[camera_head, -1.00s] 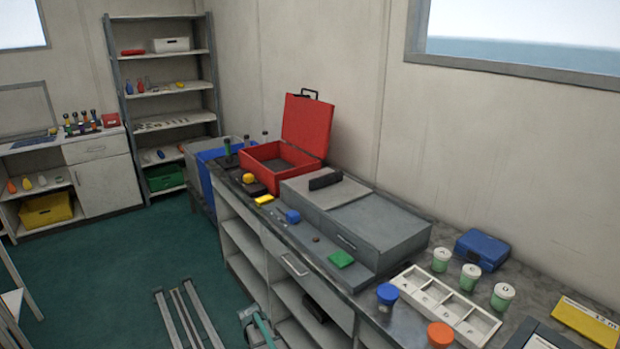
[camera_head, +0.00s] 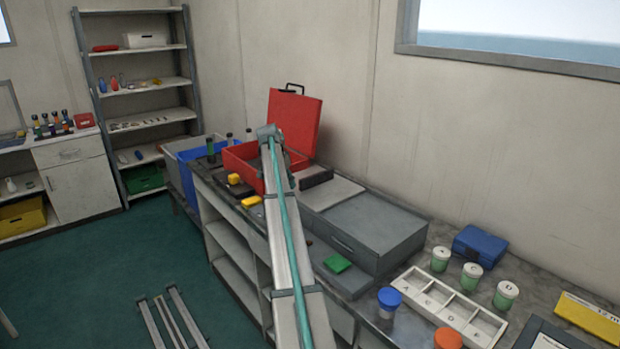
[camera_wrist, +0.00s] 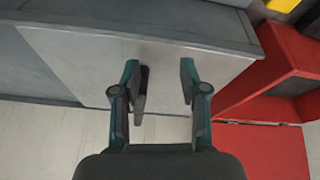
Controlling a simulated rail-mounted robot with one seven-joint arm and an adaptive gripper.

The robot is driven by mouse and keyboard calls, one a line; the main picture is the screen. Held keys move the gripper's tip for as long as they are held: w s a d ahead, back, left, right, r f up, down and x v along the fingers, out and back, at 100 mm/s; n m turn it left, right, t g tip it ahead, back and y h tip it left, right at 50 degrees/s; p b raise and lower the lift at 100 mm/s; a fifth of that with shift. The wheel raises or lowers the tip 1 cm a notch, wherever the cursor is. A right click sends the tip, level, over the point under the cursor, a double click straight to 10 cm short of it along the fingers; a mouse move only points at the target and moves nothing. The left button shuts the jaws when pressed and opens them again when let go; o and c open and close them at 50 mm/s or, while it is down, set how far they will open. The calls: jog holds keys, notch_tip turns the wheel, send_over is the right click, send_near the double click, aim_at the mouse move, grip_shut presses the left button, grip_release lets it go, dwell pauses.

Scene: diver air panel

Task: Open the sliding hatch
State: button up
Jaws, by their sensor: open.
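The sliding hatch is a light grey panel (camera_head: 338,194) on top of a grey box (camera_head: 374,230) on the bench, with a dark block-shaped handle (camera_head: 316,177) at its end near the red case. The lower grey part of the box top lies to its right. In the wrist view the pale panel (camera_wrist: 75,60) lies under my gripper (camera_wrist: 163,85). The gripper is open, fingers apart above the panel. A dark piece shows by the left finger; I cannot tell if it is the handle or a finger pad. In the head view my arm hides the gripper's fingers.
An open red case (camera_head: 240,157) stands beside the box, close to my gripper; its red also fills the wrist view's right side (camera_wrist: 255,145).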

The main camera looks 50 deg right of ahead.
aim_at(316, 174)
jog(key=s+d+r, duration=0.1)
jog(key=d+r, duration=0.1)
jog(key=d, duration=0.1)
jog(key=s+d+r+m, duration=0.1)
jog(key=d+r, duration=0.2)
jog(key=s+d+r+m, duration=0.1)
jog(key=d+r, duration=0.1)
jog(key=shift+s+d+r, duration=0.1)
jog(key=shift+d+r, duration=0.3)
jog(key=shift+s+d+r+g, duration=0.1)
jog(key=shift+s+d+g, duration=0.1)
jog(key=shift+d+g, duration=0.1)
jog(key=shift+s+d+f+m, duration=0.1)
jog(key=shift+d+f+m, duration=0.05)
jog(key=shift+f+m, duration=0.15)
jog(key=p+x, duration=0.3)
jog(key=x, duration=0.7)
jog(key=shift+d, duration=0.1)
jog(key=shift+r, duration=0.1)
grip_shut()
